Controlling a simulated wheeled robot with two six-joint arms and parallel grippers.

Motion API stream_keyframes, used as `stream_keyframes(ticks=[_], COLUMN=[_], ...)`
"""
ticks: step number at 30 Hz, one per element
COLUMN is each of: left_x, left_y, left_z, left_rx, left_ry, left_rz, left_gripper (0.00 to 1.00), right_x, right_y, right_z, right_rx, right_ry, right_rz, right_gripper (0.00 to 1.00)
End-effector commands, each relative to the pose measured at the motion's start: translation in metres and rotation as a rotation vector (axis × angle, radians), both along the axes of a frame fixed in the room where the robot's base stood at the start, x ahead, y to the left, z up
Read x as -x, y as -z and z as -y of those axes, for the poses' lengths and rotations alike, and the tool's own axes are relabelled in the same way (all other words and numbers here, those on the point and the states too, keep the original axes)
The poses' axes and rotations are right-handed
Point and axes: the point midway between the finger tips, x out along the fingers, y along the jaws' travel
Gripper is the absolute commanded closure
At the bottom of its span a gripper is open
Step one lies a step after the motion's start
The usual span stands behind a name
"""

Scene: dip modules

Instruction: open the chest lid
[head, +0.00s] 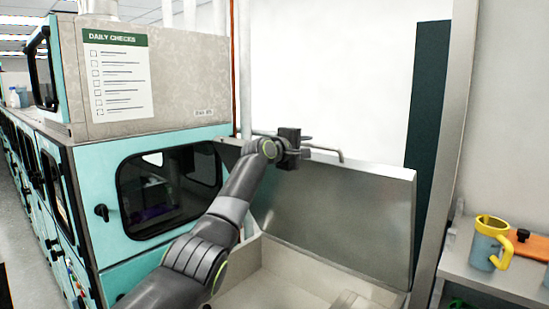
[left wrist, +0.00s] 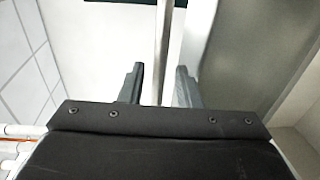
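The grey metal chest lid (head: 335,205) stands raised, nearly upright, at the back of the chest (head: 268,275), whose pale inside shows below it. A bar handle (head: 328,149) runs along the lid's top edge; it also shows in the left wrist view (left wrist: 165,45). My left gripper (head: 304,147) is at this handle. In the left wrist view its two fingers (left wrist: 159,85) are apart, with the bar between them and a gap on the bar's left side. Whether the right finger touches the bar is unclear. My right gripper is not in view.
Teal machines (head: 150,190) with dark windows stand close on the left, one carrying a checklist sheet (head: 118,75). At the right a metal counter (head: 490,280) holds a yellow-handled mug (head: 487,245) and an orange board (head: 530,244). A white wall is behind the lid.

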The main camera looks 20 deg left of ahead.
Motion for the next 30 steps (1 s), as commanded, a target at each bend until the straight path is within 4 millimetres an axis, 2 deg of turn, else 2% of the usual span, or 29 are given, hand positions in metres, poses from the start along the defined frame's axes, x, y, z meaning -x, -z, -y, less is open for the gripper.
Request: stream_keyframes(ticks=[1, 14, 30], left_x=[0.004, 0.049, 0.127], left_y=[0.005, 0.0, -0.007], left_z=[-0.002, -0.019, -0.047], left_rx=[-0.003, -0.002, -0.002], left_ry=[-0.002, -0.006, -0.006], left_rz=[0.002, 0.003, 0.003], left_gripper=[0.7, 0.7, 0.7], right_x=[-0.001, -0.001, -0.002], right_y=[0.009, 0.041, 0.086], right_z=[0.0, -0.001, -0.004], right_rx=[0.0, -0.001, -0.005], right_ry=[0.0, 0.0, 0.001], right_rz=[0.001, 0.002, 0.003], right_gripper=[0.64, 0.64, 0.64])
